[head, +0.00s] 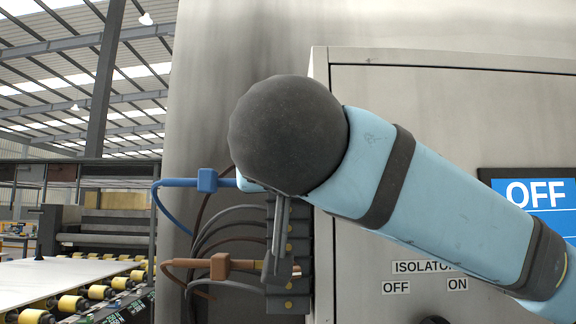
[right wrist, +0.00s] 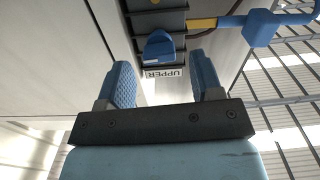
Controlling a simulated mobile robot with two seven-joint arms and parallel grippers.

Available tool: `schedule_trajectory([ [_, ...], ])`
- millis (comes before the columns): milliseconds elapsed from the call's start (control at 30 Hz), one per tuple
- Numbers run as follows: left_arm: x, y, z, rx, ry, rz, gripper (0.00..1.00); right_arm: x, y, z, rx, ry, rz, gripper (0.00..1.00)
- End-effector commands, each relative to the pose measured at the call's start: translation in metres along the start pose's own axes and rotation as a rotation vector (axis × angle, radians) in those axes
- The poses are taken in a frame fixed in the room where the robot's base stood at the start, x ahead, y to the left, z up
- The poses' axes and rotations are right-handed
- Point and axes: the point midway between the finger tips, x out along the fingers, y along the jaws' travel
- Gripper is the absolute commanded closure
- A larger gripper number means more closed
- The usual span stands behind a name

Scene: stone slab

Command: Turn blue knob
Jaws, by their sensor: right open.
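The blue knob (right wrist: 158,48) shows in the right wrist view, on a dark block beside an upside-down label reading UPPER. My right gripper (right wrist: 160,62) is open, with its two blue ridged fingers apart. The knob appears between and just beyond the fingertips; I cannot tell whether they touch it. In the head view my light blue right arm comes in from the right, and its dark round wrist hides the knob and most of the gripper. My left gripper is not in view.
A blue cable connector (head: 207,180) and a brown one (head: 220,266) stick out left of the dark terminal column (head: 288,286). A grey cabinet (head: 375,95) with a blue OFF sign (head: 538,194) and an ISOLATOR label (head: 421,267) stands right. A roller conveyor (head: 72,302) lies at lower left.

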Motion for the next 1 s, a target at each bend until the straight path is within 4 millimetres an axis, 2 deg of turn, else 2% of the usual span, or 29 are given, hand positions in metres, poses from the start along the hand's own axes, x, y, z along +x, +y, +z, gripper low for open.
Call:
schedule_trajectory([
  [100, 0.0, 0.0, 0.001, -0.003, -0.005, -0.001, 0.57, 0.016, 0.0, -0.001, -0.002, 0.0, 0.0, 0.4],
  [200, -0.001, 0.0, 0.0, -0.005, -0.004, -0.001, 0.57, 0.024, 0.0, 0.0, -0.002, 0.0, -0.001, 0.4],
  [567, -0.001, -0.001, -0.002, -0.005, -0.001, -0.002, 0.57, 0.029, -0.001, 0.001, -0.001, 0.0, -0.002, 0.4],
  [767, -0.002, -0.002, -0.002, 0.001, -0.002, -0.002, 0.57, 0.029, -0.001, 0.0, -0.001, 0.0, -0.002, 0.86],
  [800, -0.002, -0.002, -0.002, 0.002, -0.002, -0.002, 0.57, 0.029, -0.001, 0.0, -0.001, 0.0, -0.002, 0.9],
  [1000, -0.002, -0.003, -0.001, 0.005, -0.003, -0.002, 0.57, 0.029, -0.001, 0.001, -0.01, 0.0, -0.002, 0.89],
])
